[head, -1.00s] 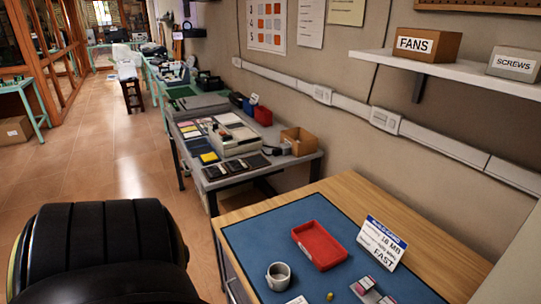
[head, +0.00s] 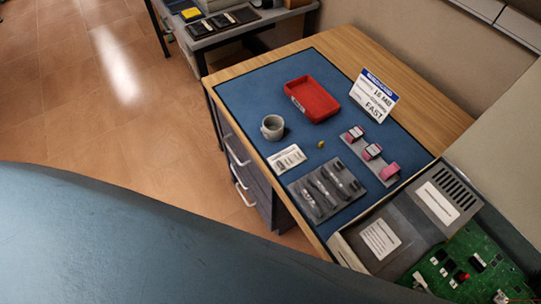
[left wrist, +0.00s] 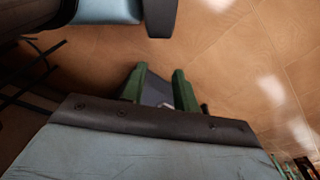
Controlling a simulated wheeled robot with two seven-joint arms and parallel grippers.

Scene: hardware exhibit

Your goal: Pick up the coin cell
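A small yellow-gold piece (head: 320,144) lies on the blue mat (head: 240,92) in the head view, between the grey cup and the grey block with pink pieces. It may be the coin cell, but it is too small to tell. A grey tray (head: 327,190) with several dark slots or tools lies nearer the mat's front edge. My left gripper (left wrist: 160,84) shows in the left wrist view with two green fingers apart over the tiled floor, with nothing seen held. Neither gripper shows in the head view.
On the mat are a red tray (head: 318,101), a grey cup (head: 273,128), a white label card (head: 286,158), a standing sign (head: 373,95) and a block (head: 371,157) with pink pieces. An open grey case with a green circuit board (head: 475,262) stands at lower right.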

